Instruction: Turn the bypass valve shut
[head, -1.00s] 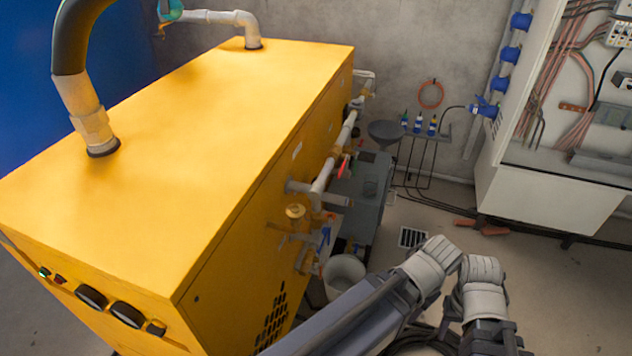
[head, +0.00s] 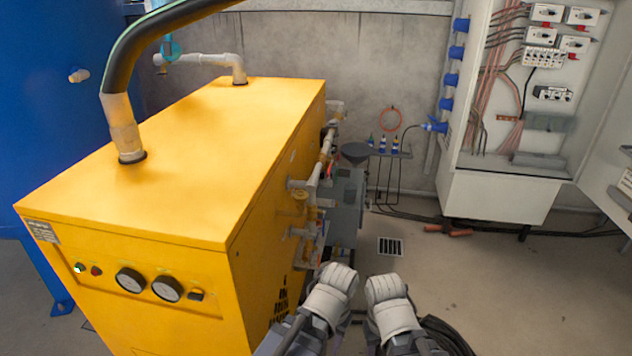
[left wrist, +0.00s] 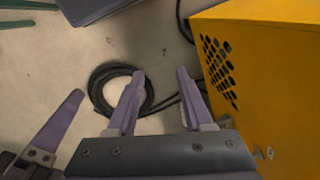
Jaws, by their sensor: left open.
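On the right side of the yellow machine (head: 180,170), grey pipes carry brass fittings. A small red handle (head: 330,170) and a brass round-topped fitting (head: 299,195) show there. I cannot tell which part is the bypass valve, or whether it is open or shut. My left gripper (left wrist: 160,88) is open and empty in the left wrist view, beside the machine's vented side and above the floor, apart from the pipes. One finger (left wrist: 62,130) at the left of that view seems to be my right gripper's; its other finger is not seen. Neither gripper's fingers show in the head view.
A black cable coil (left wrist: 115,90) lies on the floor below my left gripper. A dark grey unit (head: 345,200) stands beside the pipes. A floor drain (head: 390,246) and an open electrical cabinet (head: 500,195) are at the right. Floor at the right is mostly clear.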

